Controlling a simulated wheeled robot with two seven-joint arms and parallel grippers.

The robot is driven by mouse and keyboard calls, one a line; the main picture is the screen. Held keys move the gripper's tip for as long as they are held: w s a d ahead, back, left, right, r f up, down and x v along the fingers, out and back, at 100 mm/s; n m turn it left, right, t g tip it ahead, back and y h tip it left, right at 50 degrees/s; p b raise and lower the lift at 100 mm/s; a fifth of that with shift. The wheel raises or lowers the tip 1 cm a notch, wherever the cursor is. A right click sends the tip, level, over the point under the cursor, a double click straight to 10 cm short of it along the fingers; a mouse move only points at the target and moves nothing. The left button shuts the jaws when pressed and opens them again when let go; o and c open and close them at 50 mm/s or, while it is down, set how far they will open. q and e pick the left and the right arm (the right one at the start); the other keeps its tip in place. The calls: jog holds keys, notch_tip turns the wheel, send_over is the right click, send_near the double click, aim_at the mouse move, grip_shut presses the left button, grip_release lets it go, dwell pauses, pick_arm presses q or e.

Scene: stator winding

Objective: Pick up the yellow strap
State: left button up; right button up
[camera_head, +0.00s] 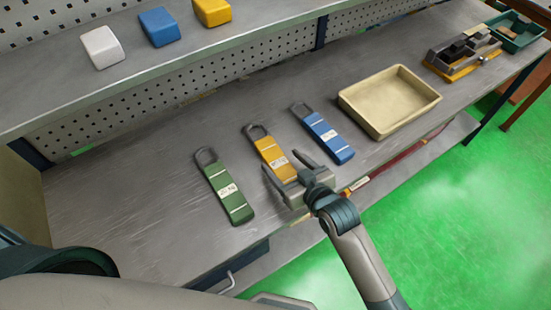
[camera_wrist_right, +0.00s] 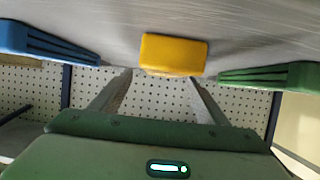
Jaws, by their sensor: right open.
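The yellow strap (camera_head: 266,145) lies flat on the grey workbench, between the green strap (camera_head: 225,187) and the blue strap (camera_head: 324,132). It has a white label and a dark loop at its far end. My right gripper (camera_head: 280,161) is open and empty at the near end of the yellow strap, with a finger toward each side. In the right wrist view the yellow strap's near end (camera_wrist_right: 173,54) sits ahead, roughly centred between the fingertips (camera_wrist_right: 160,77). The gripper hides part of the strap in the head view. My left gripper is out of view.
A beige tray (camera_head: 372,127) stands right of the blue strap. A yellow-based fixture (camera_head: 462,66) and a green bin (camera_head: 522,38) are at the far right. White, blue and yellow blocks (camera_head: 102,47) sit on the raised shelf. The bench left of the green strap is clear.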

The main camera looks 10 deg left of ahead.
aim_at(276, 158)
jog(key=p+x, duration=0.1)
jog(key=x, duration=0.2)
jog(key=shift+a+f, duration=0.1)
jog(key=shift+a, duration=0.2)
jog(key=shift+w+a+f+p, duration=0.3)
jog(key=shift+w+a+p, duration=0.05)
jog(key=shift+w, duration=0.05)
jog(key=c, duration=1.4)
